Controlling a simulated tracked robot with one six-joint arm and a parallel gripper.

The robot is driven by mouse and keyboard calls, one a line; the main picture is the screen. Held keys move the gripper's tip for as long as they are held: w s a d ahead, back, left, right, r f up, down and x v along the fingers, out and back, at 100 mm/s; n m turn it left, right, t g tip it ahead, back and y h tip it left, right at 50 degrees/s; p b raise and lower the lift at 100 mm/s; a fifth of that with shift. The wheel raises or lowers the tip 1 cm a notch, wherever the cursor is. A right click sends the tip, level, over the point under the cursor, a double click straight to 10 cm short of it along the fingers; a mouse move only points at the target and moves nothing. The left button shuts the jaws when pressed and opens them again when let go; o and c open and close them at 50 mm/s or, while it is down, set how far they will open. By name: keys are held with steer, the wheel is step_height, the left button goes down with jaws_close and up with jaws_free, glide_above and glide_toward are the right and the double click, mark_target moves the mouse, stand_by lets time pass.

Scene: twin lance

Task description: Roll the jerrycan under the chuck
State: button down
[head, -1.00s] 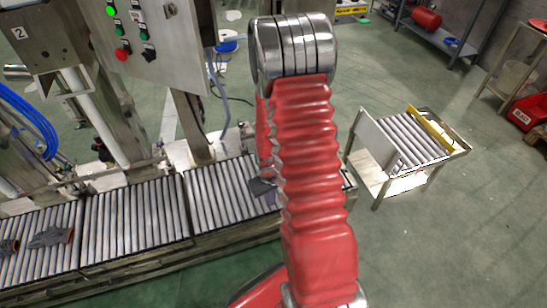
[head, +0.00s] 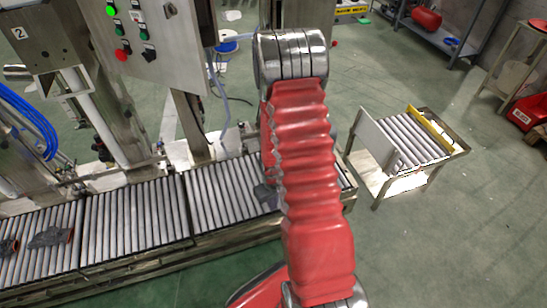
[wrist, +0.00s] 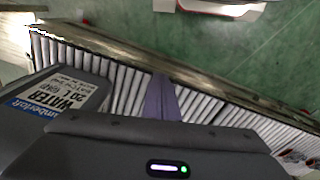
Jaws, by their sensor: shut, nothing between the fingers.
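In the wrist view a dark grey jerrycan (wrist: 45,88) with a white and blue WATER 20 L label is on the roller conveyor (wrist: 205,105), at the left. My gripper (wrist: 161,92) shows as narrow purple-grey fingers closed together over the rollers, to the right of the jerrycan, with nothing between them. I cannot tell whether the gripper touches the jerrycan. In the head view my red arm hides most of that spot; only a dark grey piece shows beside it, and I cannot tell what it is. I cannot make out the chuck for certain.
The conveyor runs along the left in the head view (head: 135,222), with grey and reddish items (head: 48,237) at its left end. A control box (head: 150,40) and a station marked 2 (head: 35,35) stand over it. A small roller cart (head: 400,145) stands right on open green floor.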

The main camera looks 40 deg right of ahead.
steer(key=d+f+n+t+h, duration=0.1)
steer(key=d+f+n+t, duration=0.1)
steer(key=f, duration=1)
steer(key=d+f+n+t+h, duration=0.1)
steer(key=d+f+n+t, duration=0.1)
steer(key=f, duration=1)
steer(key=shift+s+d+n+t+h, duration=0.45)
steer(key=shift+d+t, duration=0.15)
steer(key=shift+d, duration=0.4)
stand_by(2.5)
steer(key=shift+d+f+t, duration=0.1)
steer(key=shift+f+t, duration=0.1)
steer(key=shift+t, duration=0.2)
steer(key=shift+w+d+f+n+t+h, duration=0.15)
steer(key=shift+w+d+n+t+h, duration=0.1)
steer(key=shift+n+t+h, duration=0.35)
steer(key=shift+w+d+r+n+t+h, duration=0.2)
steer(key=shift+d+n+t+h, duration=0.1)
steer(key=shift+n+t, duration=0.2)
